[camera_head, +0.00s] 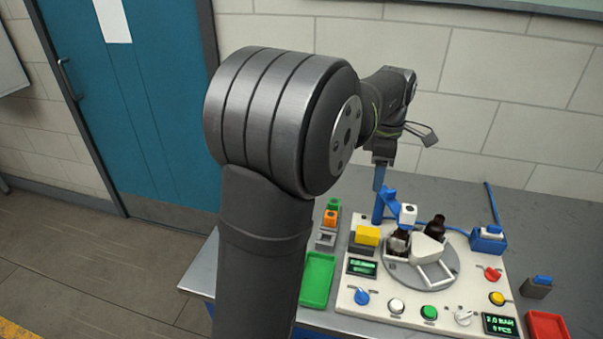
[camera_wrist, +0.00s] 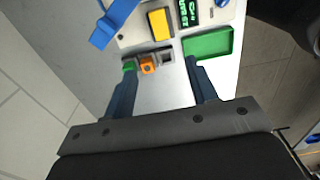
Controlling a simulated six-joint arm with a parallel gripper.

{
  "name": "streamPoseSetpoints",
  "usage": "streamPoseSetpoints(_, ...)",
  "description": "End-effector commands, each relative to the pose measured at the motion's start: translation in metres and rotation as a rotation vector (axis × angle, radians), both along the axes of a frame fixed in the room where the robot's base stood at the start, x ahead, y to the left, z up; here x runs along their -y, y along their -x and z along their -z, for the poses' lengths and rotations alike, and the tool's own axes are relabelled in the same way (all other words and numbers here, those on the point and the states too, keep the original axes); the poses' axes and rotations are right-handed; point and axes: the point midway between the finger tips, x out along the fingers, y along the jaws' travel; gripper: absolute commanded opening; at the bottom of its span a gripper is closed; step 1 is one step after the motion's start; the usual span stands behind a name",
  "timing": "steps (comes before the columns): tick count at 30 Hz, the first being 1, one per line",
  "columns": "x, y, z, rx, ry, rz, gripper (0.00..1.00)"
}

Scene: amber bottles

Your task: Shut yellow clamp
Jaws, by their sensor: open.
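The yellow clamp, seen as a yellow block (camera_head: 367,235), sits on the left of the white panel (camera_head: 345,298), behind a green display. It also shows in the wrist view (camera_wrist: 160,24), near the top. Whether it stands open or shut I cannot tell. My gripper (camera_wrist: 160,68) is open, its two dark blue fingers apart with nothing held. In the head view my gripper (camera_head: 379,180) hangs above the back left of the panel, close to the blue post, apart from the yellow block.
A blue post (camera_head: 378,208) with a white block rises behind the yellow block. A round grey turntable (camera_head: 440,277) carries dark bottles (camera_head: 435,227). Orange and green blocks (camera_head: 331,212) and a green tray (camera_head: 318,280) lie left of the panel. Knobs line its front.

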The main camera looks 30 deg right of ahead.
Motion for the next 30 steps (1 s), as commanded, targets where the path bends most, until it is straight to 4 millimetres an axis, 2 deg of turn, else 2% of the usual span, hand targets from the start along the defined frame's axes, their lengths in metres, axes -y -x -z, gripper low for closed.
streamPoseSetpoints(4,-0.009,-0.009,0.009,-0.047,0.023,0.0,0.53)
streamPoseSetpoints(10,-0.038,-0.036,0.033,-0.199,0.15,0.001,0.53)
streamPoseSetpoints(16,-0.053,-0.053,0.043,-0.27,0.263,-0.002,0.53)
streamPoseSetpoints(23,-0.049,-0.048,0.062,-0.28,0.277,0.001,0.53)
streamPoseSetpoints(30,-0.036,-0.034,0.109,-0.282,0.275,0.0,0.53)
